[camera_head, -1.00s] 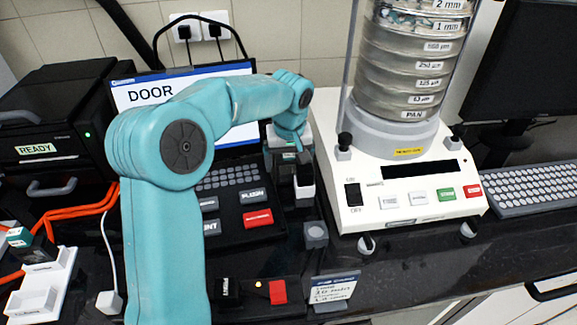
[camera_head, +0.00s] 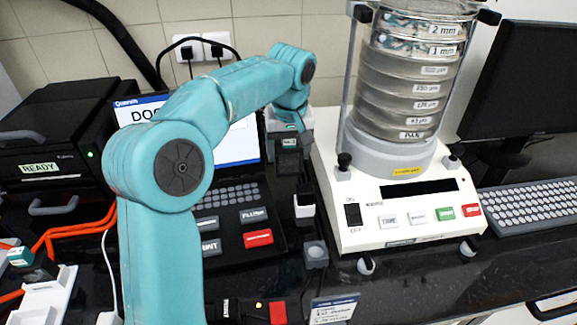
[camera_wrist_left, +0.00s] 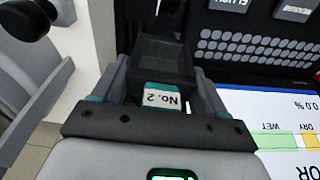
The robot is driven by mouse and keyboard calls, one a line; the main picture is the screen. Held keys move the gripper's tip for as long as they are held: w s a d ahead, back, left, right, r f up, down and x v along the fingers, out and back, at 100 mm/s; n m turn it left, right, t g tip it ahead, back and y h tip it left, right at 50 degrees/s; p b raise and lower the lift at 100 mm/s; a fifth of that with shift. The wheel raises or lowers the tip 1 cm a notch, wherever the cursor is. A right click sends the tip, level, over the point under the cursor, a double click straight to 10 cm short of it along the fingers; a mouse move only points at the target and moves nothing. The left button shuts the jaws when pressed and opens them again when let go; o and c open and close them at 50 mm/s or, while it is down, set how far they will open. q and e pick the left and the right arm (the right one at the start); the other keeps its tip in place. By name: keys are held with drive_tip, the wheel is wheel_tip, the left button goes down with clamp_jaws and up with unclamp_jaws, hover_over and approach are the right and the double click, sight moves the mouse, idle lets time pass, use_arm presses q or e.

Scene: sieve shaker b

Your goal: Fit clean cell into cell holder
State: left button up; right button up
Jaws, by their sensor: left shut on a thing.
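My left gripper (camera_head: 290,128) is shut on a dark box-shaped cell (camera_head: 288,160). In the left wrist view the cell (camera_wrist_left: 160,60) sits between both fingers, with a teal and white label reading "No. 2" towards the gripper. In the head view the cell hangs between the dark keypad panel and the sieve shaker. Just below it stands a small black block with a white lower part (camera_head: 303,208). I cannot tell whether this is the cell holder, or whether the cell touches it. My right gripper is not in view.
The sieve shaker (camera_head: 400,215) with its sieve stack (camera_head: 408,85) stands close on the right. The screen (camera_head: 240,145) and keypad panel (camera_head: 235,215) stand on the left. A small grey block (camera_head: 316,253) sits in front. A white tray (camera_head: 45,295) lies at far left.

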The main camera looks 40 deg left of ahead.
use_arm(q)
wheel_tip(320, 180, up, 11)
drive_tip(key=p, duration=0.2)
drive_tip(key=shift+f+p, duration=0.15)
drive_tip(key=shift+p, duration=0.25)
